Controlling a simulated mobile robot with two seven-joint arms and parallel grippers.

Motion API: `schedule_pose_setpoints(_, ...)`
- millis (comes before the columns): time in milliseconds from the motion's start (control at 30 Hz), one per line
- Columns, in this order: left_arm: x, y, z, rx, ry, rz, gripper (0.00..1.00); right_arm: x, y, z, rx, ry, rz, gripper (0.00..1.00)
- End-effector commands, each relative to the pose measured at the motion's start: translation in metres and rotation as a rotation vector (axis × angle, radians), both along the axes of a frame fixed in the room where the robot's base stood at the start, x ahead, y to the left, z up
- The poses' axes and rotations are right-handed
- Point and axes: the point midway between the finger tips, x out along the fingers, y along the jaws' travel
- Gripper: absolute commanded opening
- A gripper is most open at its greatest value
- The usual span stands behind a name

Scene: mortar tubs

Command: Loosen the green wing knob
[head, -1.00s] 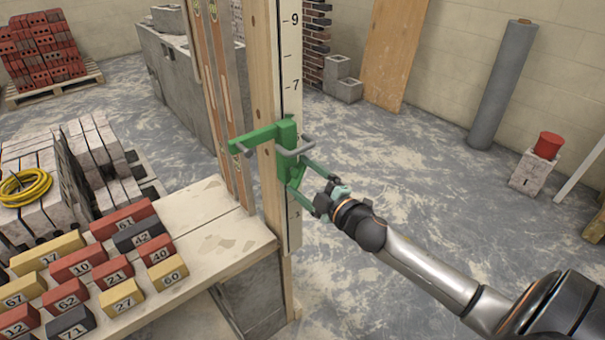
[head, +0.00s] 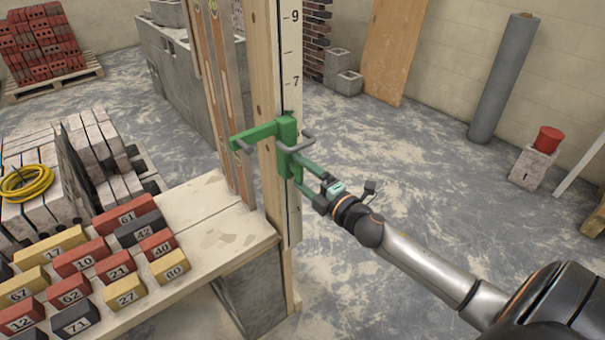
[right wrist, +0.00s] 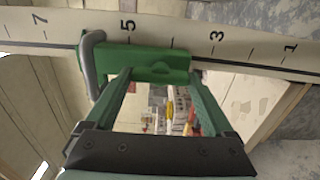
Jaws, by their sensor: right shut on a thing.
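A green clamp bracket (head: 285,135) with grey bent bars sits on the upright wooden post, across its number scale. My right gripper (head: 298,172) reaches it from the right, its two green-grey fingers against the bracket's lower part. In the right wrist view the fingertips (right wrist: 159,76) stand apart, one at each side of a small green rounded part, which I take for the wing knob (right wrist: 158,69). The gripper is shut on it. Most of the knob is hidden, and its turn angle cannot be told. The bracket (right wrist: 150,55) lies along the scale between about 3 and 6. My left gripper is not in view.
A wooden bench (head: 225,235) left of the post carries numbered red, yellow and dark blocks. A long level (head: 220,95) stands beside the post. A block wall (head: 180,75) is behind. The floor (head: 400,150) right of the post is open.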

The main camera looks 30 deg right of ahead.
Motion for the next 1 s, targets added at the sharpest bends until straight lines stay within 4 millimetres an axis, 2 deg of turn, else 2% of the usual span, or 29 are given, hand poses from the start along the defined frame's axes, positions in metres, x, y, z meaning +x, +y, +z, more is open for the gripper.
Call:
schedule_pose_setpoints(300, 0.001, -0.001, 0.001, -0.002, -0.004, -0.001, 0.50, 0.000, 0.000, 0.001, -0.011, -0.002, 0.000, 0.32)
schedule_pose_setpoints(333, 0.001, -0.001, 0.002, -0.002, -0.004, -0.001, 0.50, 0.000, 0.000, 0.001, -0.011, -0.002, 0.000, 0.91)
schedule_pose_setpoints(400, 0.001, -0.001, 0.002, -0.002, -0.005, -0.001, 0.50, 0.000, 0.000, 0.001, -0.010, -0.002, 0.000, 0.99)
schedule_pose_setpoints(767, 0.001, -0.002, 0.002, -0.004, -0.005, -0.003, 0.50, -0.004, 0.000, -0.001, -0.005, 0.001, 0.000, 1.00)
schedule_pose_setpoints(1000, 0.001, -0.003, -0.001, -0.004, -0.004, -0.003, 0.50, -0.033, -0.002, -0.002, -0.004, 0.003, 0.000, 1.00)
